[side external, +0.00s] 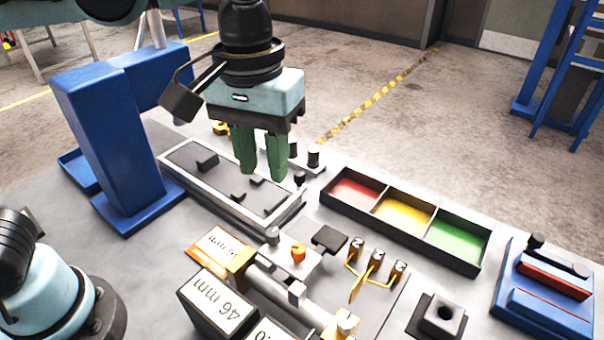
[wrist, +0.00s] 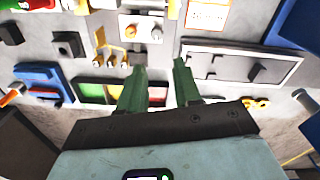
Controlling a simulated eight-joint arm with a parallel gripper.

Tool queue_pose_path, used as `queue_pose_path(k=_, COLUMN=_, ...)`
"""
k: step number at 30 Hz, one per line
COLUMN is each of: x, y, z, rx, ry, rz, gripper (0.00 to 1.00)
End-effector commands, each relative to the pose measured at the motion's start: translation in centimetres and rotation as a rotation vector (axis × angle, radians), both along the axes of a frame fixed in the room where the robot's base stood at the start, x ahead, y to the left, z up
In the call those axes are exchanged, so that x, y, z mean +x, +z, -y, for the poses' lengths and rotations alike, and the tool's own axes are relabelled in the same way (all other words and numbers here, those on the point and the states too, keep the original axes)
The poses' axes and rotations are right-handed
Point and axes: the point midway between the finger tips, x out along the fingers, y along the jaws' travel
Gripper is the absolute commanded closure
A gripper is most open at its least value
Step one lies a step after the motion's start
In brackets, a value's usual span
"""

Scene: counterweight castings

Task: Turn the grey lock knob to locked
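A small grey knob (wrist: 156,34) sits beside an orange knob (wrist: 131,30) on a pale plate (wrist: 145,19) in the wrist view. In the side view a small grey knob (side external: 272,236) stands left of the orange knob (side external: 298,252), near the corner of a framed panel; I take it as the lock knob. Its lock position is too small to read. My gripper (side external: 262,174) points down with green fingers apart and nothing between them. It appears above the bench, over the panel's right end in the side view. In the wrist view the fingertips (wrist: 157,64) are short of the knob.
The framed panel (side external: 178,181) carries dark raised pieces. Red, yellow and green bins (side external: 482,262) stand to the right. Brass hooks (side external: 374,262), a black pad (side external: 328,239) and labelled blocks (side external: 217,304) crowd the front. A blue column (side external: 108,135) stands at left.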

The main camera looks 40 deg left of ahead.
Motion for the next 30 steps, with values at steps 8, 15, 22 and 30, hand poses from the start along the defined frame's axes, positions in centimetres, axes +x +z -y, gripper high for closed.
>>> queue_pose_path(k=8, x=-0.4, y=-0.7, z=0.9, rx=0.018, ry=0.017, rz=-0.029, gripper=0.67)
queue_pose_path(k=15, x=-0.3, y=-4.1, z=0.9, rx=0.017, ry=0.016, rz=-0.027, gripper=0.67)
queue_pose_path(k=22, x=-0.3, y=-7.5, z=0.9, rx=0.017, ry=0.016, rz=-0.026, gripper=0.67)
queue_pose_path(k=30, x=-0.3, y=-10.6, z=0.9, rx=0.016, ry=0.016, rz=-0.026, gripper=0.67)
